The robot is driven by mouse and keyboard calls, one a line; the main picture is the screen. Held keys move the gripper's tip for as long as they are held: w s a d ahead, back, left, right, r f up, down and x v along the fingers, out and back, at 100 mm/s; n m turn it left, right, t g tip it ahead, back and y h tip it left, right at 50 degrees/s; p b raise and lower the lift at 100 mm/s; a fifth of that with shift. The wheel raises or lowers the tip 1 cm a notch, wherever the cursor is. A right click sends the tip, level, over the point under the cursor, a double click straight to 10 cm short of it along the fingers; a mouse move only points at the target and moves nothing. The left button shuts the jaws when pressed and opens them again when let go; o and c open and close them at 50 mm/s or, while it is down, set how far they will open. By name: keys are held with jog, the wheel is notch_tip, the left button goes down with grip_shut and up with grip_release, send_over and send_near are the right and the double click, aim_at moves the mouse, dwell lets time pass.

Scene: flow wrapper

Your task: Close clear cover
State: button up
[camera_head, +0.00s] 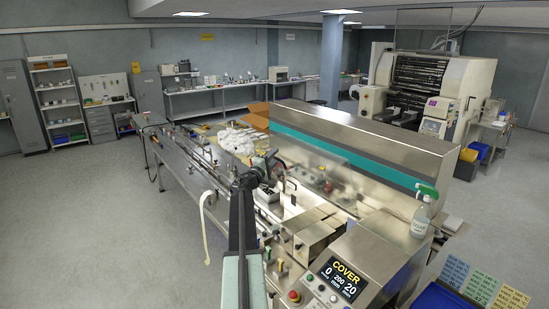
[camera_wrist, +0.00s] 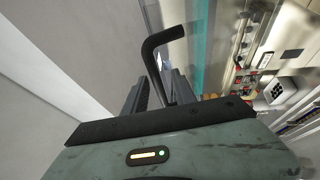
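The flow wrapper's long steel hood (camera_head: 300,125) with a teal stripe runs across the middle of the head view. The clear cover (camera_head: 305,178) seems to be the see-through panel below the stripe; its outline is hard to make out. My gripper (camera_head: 262,168) is in front of this panel. In the wrist view, a bent black handle (camera_wrist: 165,40) reaches between the two dark fingers of my gripper (camera_wrist: 160,88). Whether the fingers press on the handle or only stand around it is not clear. A teal see-through strip (camera_wrist: 204,45) lies right of the handle.
The control panel (camera_head: 337,285) with a yellow "COVER" display is at the machine's front. A spray bottle (camera_head: 421,215) stands on the right housing, and a blue bin (camera_head: 445,298) is at lower right. The floor (camera_head: 90,220) at left is clear.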

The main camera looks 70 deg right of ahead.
grip_shut()
dwell(1.3)
